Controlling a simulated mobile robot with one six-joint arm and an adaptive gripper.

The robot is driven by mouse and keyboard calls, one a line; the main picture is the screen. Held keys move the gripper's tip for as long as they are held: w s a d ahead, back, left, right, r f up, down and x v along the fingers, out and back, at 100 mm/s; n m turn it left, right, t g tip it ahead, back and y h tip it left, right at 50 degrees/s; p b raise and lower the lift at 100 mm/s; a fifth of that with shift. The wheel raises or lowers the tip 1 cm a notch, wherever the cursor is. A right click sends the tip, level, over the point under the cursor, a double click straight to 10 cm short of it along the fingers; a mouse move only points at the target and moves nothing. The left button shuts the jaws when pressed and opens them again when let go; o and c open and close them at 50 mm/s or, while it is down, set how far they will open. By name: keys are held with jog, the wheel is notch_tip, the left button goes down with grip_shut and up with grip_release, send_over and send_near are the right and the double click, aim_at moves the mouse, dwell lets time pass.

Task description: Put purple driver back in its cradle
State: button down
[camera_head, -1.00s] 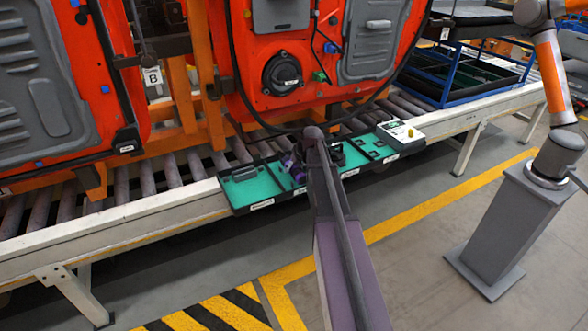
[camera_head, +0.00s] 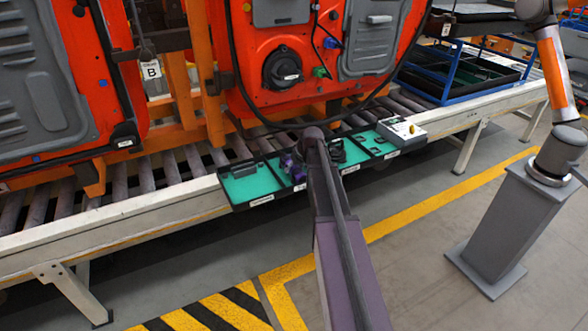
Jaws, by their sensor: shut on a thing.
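The purple driver (camera_head: 289,162) shows as a small purple shape just left of the end of my arm, over the middle of the green-lined tray (camera_head: 252,183). My gripper (camera_head: 301,158) is at the far end of my arm, mostly hidden behind my own wrist. It is shut on the purple driver, low over the tray. The driver's cradle cannot be made out; my arm covers that part of the tray. I cannot tell whether the driver touches the tray.
The tray is fixed along the front of the roller conveyor (camera_head: 120,180), with labelled compartments. An orange door (camera_head: 300,60) hangs close behind. A grey pedestal (camera_head: 515,225) stands at right. The floor in front is clear.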

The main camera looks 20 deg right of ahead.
jog(key=shift+s+f+b, duration=0.1)
jog(key=shift+f+b, duration=0.15)
jog(key=shift+b, duration=0.05)
dwell(0.6)
grip_release()
jog(key=shift+r, duration=0.15)
dwell(0.3)
